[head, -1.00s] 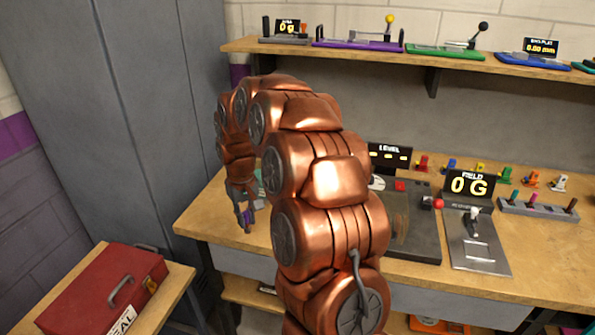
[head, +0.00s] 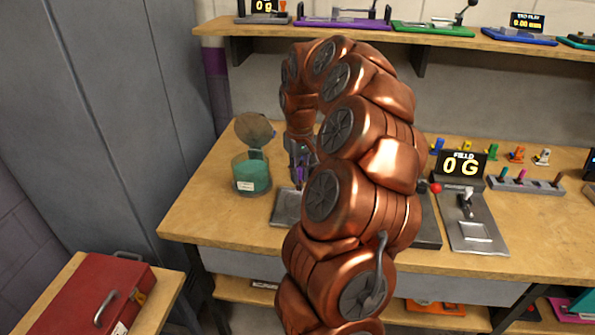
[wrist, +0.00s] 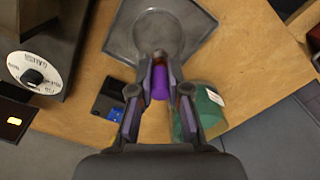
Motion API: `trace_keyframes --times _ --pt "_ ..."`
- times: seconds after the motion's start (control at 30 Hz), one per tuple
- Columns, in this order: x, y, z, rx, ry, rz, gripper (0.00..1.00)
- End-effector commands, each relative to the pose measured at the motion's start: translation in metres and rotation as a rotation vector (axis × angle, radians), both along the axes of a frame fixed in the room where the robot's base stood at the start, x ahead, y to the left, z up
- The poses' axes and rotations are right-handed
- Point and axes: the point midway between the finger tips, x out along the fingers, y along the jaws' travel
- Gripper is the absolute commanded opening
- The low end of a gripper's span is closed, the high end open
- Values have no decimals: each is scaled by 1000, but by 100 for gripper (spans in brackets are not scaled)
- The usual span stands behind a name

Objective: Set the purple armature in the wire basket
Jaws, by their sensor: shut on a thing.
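My gripper (wrist: 159,88) is shut on a small purple cylinder, the purple armature (wrist: 160,82), in the wrist view. In the head view the gripper (head: 301,172) is partly hidden behind my arm, with a bit of purple between its fingers. A teal-filled jar (head: 251,176) with a round lid tilted up stands on the bench left of the gripper; it also shows right of the gripper in the wrist view (wrist: 204,112). I cannot make out a wire basket clearly; whether one is in the jar I cannot tell.
A grey square tray (head: 287,208) with a round recess lies beside the jar; in the wrist view the tray (wrist: 125,38) is beyond the fingertips. A small black box (wrist: 110,98) and a dialled device (wrist: 33,75) lie left there. A field meter (head: 474,235) stands right.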

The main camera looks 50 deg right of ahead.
Motion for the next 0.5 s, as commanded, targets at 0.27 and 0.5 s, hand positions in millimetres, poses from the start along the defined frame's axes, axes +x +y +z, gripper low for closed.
trace_keyframes --times 0.27,0.5 --pt "0 1 -20 1 3 1 0" --pt "0 2 -38 2 2 2 0"
